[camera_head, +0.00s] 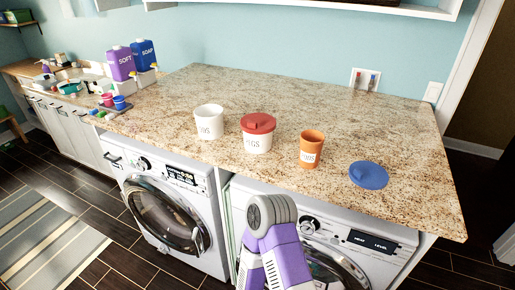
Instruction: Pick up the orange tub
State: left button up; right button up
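The orange tub (311,149) stands upright and open-topped on the granite countertop (400,130), with a white label on its front. It is to the right of a white tub with a red lid (257,134) and to the left of a loose blue lid (368,175). A link of my arm, purple and grey, rises at the bottom centre in front of the counter, below the tubs. Neither gripper's fingers show. Nothing touches the orange tub.
An open white tub (209,122) stands left of the red-lidded one. Purple (121,64) and blue (145,54) soap bottles and small coloured items are at the counter's left end. Two washing machines (170,205) stand under the counter. The counter behind the tubs is clear.

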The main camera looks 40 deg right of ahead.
aim_at(310, 150)
jog(key=u, duration=0.6)
jog(key=i, duration=1.05)
jog(key=z, duration=2.65)
